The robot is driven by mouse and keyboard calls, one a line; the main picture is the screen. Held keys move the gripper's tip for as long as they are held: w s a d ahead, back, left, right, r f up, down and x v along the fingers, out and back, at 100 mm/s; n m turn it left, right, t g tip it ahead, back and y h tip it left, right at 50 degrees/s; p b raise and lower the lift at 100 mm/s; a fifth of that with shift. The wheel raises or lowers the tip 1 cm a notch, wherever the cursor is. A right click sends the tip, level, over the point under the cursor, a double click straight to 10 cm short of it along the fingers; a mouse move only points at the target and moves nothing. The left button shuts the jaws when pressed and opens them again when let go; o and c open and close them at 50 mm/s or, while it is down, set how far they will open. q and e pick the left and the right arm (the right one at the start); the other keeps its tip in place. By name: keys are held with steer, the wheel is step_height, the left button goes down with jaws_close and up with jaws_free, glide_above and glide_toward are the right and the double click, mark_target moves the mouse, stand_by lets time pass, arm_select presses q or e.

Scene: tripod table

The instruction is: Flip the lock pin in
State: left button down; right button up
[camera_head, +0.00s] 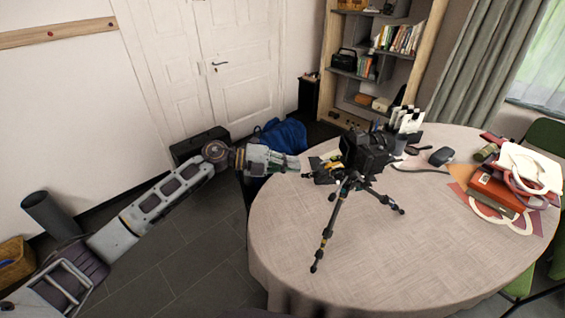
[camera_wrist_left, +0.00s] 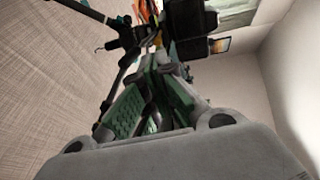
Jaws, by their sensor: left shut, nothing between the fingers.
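A black camera (camera_head: 366,152) is mounted on a small tripod (camera_head: 327,232), which stands upright with spread legs on the round table (camera_head: 300,225). The lock pin is too small to make out. My left gripper (camera_head: 299,163) is at the table's left edge, left of the tripod head and pointing towards it. It is shut and empty, and looks apart from the tripod. In the left wrist view my left gripper (camera_wrist_left: 152,68) shows green-padded fingers, with the dark tripod (camera_wrist_left: 128,40) just beyond them. My right gripper is not in view.
A small yellow and black item (camera_head: 328,172) lies by the tripod. A mouse-like dark object (camera_head: 441,156), a magnifier and a card stand (camera_head: 407,120) are behind it. A red box (camera_head: 492,192) and white bag (camera_head: 530,165) fill the right side. The front of the table is clear.

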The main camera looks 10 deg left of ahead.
mark_target(333, 163)
arm_select(q)
steer(key=shift+p+x, duration=0.5)
steer(key=shift+x, duration=3.5)
steer(key=shift+d, duration=0.2)
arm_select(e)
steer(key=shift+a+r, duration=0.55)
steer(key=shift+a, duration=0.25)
